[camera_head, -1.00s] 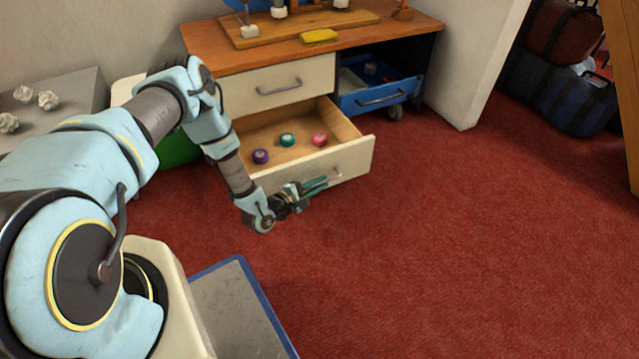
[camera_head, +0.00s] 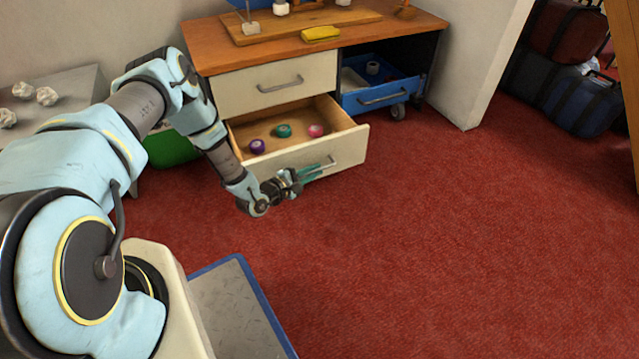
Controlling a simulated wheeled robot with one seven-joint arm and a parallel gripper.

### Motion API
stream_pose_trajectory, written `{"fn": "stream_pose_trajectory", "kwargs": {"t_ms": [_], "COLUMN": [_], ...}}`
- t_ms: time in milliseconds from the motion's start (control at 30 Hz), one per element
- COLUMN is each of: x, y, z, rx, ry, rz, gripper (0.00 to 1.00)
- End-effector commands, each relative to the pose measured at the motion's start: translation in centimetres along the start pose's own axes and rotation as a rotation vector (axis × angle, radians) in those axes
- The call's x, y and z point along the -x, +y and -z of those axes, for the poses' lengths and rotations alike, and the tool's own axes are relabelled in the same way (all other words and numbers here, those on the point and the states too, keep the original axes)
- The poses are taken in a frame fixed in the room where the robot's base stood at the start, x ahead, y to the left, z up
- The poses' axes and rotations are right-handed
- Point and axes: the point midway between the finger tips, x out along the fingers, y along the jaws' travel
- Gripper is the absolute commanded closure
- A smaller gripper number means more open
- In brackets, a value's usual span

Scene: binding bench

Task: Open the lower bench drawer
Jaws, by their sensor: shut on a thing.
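The wooden bench (camera_head: 225,57) stands against the wall with two cream drawers at its left. The lower drawer (camera_head: 345,149) is pulled partly out, its inside showing. Purple (camera_head: 257,146), teal (camera_head: 284,131) and pink (camera_head: 316,131) rolls lie in it. The upper drawer (camera_head: 240,92) is closed. My gripper (camera_head: 309,174) is at the front of the lower drawer, its teal fingers shut on the lower drawer's bar handle (camera_head: 328,163). My gripper hides part of the handle and the left part of the drawer front.
A blue wheeled cart (camera_head: 352,103) stands under the bench's right side, beside the drawers. A white partition (camera_head: 470,80) stands to the right. A green bin (camera_head: 170,150) is behind my arm. Red carpet in front of the drawer is clear.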

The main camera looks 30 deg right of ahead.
Motion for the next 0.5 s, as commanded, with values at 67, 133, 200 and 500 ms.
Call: {"fn": "stream_pose_trajectory", "kwargs": {"t_ms": [67, 133, 200, 500], "x": [-0.16, -0.16, -0.14, -0.14], "y": [0.22, 0.33, 0.33, 0.29], "z": [0.63, 0.61, 0.55, 0.49], "rx": [-0.001, 0.0, 0.001, 0.001], "ry": [0.003, 0.003, 0.003, 0.002], "rz": [0.0, 0.001, 0.002, 0.002], "gripper": [1.0, 1.0, 1.0, 0.66]}}
